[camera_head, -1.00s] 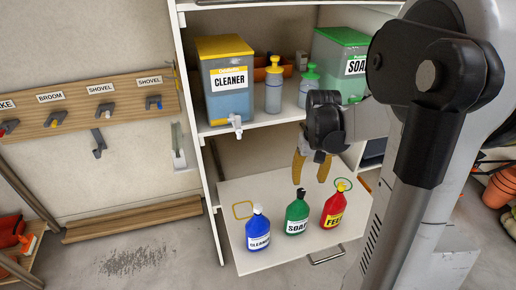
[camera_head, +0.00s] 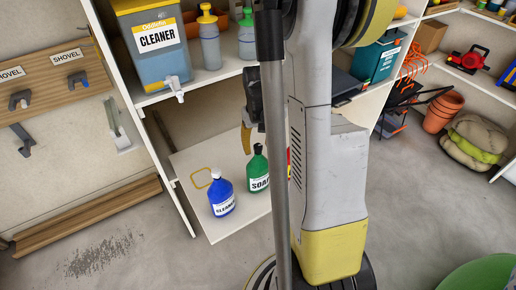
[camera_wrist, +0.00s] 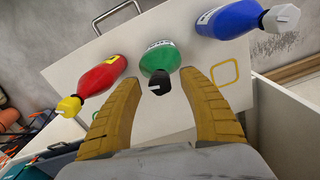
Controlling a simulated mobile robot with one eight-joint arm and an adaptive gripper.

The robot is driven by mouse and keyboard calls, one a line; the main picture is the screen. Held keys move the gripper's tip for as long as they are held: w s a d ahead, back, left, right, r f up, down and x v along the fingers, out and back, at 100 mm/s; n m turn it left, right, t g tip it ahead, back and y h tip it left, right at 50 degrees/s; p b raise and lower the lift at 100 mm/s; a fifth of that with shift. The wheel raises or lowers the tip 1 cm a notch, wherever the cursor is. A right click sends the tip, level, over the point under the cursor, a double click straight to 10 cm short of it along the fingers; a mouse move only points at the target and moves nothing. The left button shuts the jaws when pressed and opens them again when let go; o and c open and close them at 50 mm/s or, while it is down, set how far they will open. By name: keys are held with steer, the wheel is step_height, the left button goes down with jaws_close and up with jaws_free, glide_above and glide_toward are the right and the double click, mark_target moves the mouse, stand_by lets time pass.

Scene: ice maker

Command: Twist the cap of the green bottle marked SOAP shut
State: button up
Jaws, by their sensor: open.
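The green SOAP bottle (camera_head: 258,171) stands upright on a white pull-out shelf (camera_head: 190,160), with a black cap (camera_head: 257,149) on top. In the wrist view the green bottle (camera_wrist: 160,60) and its black cap (camera_wrist: 159,84) lie between and beyond my two yellow-brown fingers. My gripper (camera_wrist: 158,80) is open and empty, apart from the cap. In the head view my gripper (camera_head: 247,138) is partly hidden behind my arm and sits just above and left of the cap. Whether the cap is fully seated cannot be told.
The blue CLEANER bottle (camera_head: 221,196) stands left of the green one. The red bottle (camera_wrist: 103,74) stands on its other side, mostly hidden by my arm in the head view. A CLEANER dispenser (camera_head: 154,50) with a spout is on the shelf above.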

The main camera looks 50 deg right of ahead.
jaws_close()
steer(key=shift+m, duration=0.3)
steer(key=m, duration=0.5)
steer(key=shift+m, duration=0.3)
steer(key=m, duration=1)
steer(key=shift+m+b, duration=0.35)
steer(key=shift+m, duration=0.05)
steer(key=m, duration=0.4)
steer(key=shift+m, duration=0.4)
